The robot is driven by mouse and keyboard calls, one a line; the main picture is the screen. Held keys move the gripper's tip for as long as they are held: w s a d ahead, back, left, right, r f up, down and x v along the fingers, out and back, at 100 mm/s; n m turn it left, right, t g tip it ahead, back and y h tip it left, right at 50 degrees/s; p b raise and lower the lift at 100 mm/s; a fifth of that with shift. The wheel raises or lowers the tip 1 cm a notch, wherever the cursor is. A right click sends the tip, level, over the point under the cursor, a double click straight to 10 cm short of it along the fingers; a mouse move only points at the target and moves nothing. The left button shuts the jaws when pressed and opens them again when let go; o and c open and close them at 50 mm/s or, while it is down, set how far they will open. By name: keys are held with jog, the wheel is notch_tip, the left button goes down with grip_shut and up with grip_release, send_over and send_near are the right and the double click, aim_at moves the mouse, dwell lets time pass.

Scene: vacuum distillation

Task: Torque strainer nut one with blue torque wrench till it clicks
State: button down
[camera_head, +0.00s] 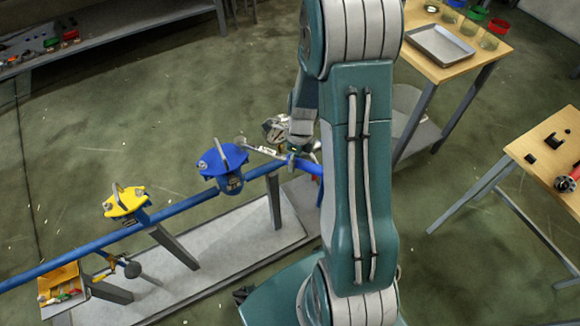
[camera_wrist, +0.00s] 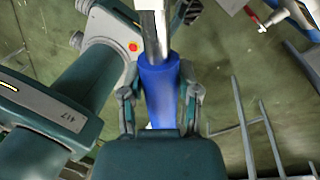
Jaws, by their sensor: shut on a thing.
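My gripper (camera_wrist: 160,93) is shut on the blue handle (camera_wrist: 159,80) of the torque wrench in the wrist view. The wrench's metal shaft (camera_wrist: 154,30) runs straight out past the top edge, so its head is out of that view. In the head view, a slim metal bar (camera_head: 262,150), which looks like the wrench shaft, lies near the blue-lidded strainer (camera_head: 216,162) on the blue pipe. Its left end is near the lid's right side; I cannot tell whether it sits on a nut. My arm hides part of the grip area. Small nuts show at the lid's edge.
A yellow-lidded fitting (camera_head: 122,203) stands further left on the blue pipe (camera_head: 75,257). Below it is an orange bin (camera_head: 60,280). Wooden tables (camera_head: 465,68) stand at right, one with a grey tray (camera_head: 440,46). Open floor lies behind the pipe.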

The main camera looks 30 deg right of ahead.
jog(key=w+d+n, duration=0.5)
jog(key=w, duration=0.1)
jog(key=shift+w+d+n+g+h, duration=0.15)
jog(key=shift+w+n+g+h, duration=0.15)
jog(key=shift+g+h, duration=0.1)
jog(key=s+a+m, duration=0.1)
jog(key=s+m, duration=0.1)
jog(key=shift+s+a, duration=0.35)
jog(key=shift+s, duration=0.05)
dwell(0.4)
jog(key=shift+s+a+m+y, duration=0.3)
jog(key=shift+s+a+m, duration=0.65)
jog(key=shift+s+m, duration=0.15)
